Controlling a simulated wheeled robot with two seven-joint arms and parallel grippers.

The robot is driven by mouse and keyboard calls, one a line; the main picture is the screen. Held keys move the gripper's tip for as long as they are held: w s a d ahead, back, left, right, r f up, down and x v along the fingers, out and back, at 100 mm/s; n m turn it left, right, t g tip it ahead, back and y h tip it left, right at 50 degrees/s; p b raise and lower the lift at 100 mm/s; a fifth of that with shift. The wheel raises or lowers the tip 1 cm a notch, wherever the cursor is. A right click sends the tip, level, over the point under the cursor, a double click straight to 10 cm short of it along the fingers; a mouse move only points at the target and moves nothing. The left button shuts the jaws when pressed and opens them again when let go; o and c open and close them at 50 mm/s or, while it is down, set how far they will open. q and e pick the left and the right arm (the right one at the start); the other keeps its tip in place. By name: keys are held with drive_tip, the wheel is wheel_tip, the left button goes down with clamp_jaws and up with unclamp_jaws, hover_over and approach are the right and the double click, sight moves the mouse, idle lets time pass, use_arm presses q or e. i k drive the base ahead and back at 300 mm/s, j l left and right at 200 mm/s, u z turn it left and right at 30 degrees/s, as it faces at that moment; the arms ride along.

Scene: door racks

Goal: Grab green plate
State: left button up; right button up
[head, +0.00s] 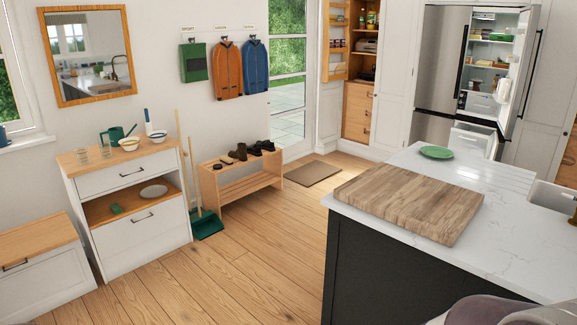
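The green plate (436,152) lies flat on the white marble counter (500,178), near its far left corner and behind the wooden board. Nothing touches it from above. Neither of my grippers shows in the head view. A rounded grey and purple shape, which may be part of me, shows at the bottom right edge.
A thick wooden board (408,203) covers the counter's left part. A sink (552,197) is at the right. An open fridge (490,70) stands behind the counter. A drawer cabinet (130,180) and shoe bench (240,178) line the left wall.

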sight(432, 150)
drive_tip(key=i+j+u, duration=0.1)
drive_tip(key=i+u, duration=0.3)
drive_tip(key=i, duration=0.55)
drive_tip(key=i+l+u, duration=0.2)
drive_tip(key=i+u, duration=0.25)
drive_tip(key=i, duration=0.5)
drive_tip(key=i+l+z, duration=0.1)
drive_tip(key=i+z, duration=0.25)
drive_tip(key=i, duration=0.25)
drive_tip(key=i+z, duration=0.4)
drive_tip(key=i, duration=0.25)
drive_tip(key=i+j+z, duration=0.35)
drive_tip(key=i, duration=0.25)
drive_tip(key=i+l+z, duration=0.45)
drive_tip(key=i, duration=0.35)
drive_tip(key=i+z, duration=0.45)
drive_tip(key=i, duration=0.35)
drive_tip(key=i+j+z, duration=0.3)
drive_tip(key=i+z, duration=0.2)
drive_tip(key=i, duration=0.35)
drive_tip(key=i+z, duration=0.1)
drive_tip(key=i, duration=1)
drive_tip(key=i+z, duration=0.1)
drive_tip(key=i, duration=0.95)
drive_tip(key=i+j+z, duration=0.1)
drive_tip(key=i, duration=1)
drive_tip(key=i+l+z, duration=0.2)
drive_tip(key=i+l, duration=0.35)
drive_tip(key=i, duration=0.15)
drive_tip(key=z, duration=4.3)
